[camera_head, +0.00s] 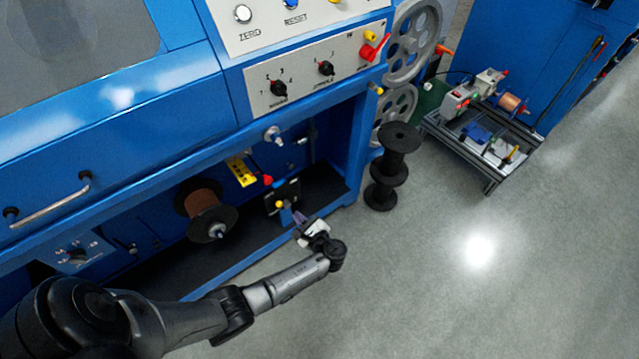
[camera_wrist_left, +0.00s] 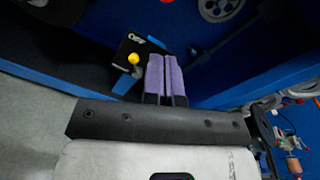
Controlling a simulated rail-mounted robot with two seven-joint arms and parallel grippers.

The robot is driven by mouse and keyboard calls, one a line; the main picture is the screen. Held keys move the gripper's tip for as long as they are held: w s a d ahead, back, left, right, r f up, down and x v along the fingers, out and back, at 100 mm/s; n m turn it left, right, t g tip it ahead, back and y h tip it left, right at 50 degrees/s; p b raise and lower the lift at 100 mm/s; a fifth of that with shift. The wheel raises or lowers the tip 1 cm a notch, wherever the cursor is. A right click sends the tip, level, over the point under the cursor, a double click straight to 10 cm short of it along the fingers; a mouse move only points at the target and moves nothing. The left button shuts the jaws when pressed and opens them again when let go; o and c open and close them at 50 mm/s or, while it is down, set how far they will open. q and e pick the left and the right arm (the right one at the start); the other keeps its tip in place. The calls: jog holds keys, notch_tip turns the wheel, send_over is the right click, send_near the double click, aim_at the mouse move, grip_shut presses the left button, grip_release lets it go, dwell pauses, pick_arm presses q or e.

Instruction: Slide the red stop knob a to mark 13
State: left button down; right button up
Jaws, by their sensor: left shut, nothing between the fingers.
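A small red knob (camera_head: 267,181) shows inside the open bay of the blue machine, at the right end of a yellow scale strip (camera_head: 241,171). The scale's marks are too small to read. A dark block with a yellow knob (camera_head: 280,204) sits just below and right of the red knob; this yellow knob also shows in the left wrist view (camera_wrist_left: 133,58). My left gripper (camera_head: 298,217) is shut and empty, with its purple finger pads (camera_wrist_left: 164,72) together. It is right of and below the red knob, close to the yellow knob.
A copper wire spool (camera_head: 203,205) sits in the bay left of the scale. The bay's blue front rail (camera_head: 262,250) runs below my gripper. A black spool stand (camera_head: 386,180) stands on the floor to the right. The floor beyond is clear up to a small cart (camera_head: 485,140).

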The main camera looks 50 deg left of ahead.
pick_arm(q)
jog(key=r+m, duration=0.1)
jog(key=m, duration=0.1)
jog(key=m+b, duration=0.3)
jog(key=b, duration=0.2)
send_near(269, 182)
jog(key=shift+y, duration=0.4)
jog(key=a, duration=0.7)
jog(key=shift+w+f, duration=0.3)
jog(key=shift+f, duration=0.1)
jog(key=shift+a, duration=0.2)
pick_arm(e)
jog(key=f, duration=0.5)
jog(key=shift+s+a+f, duration=0.1)
jog(key=shift+s+a, duration=0.1)
jog(key=shift+s, duration=0.1)
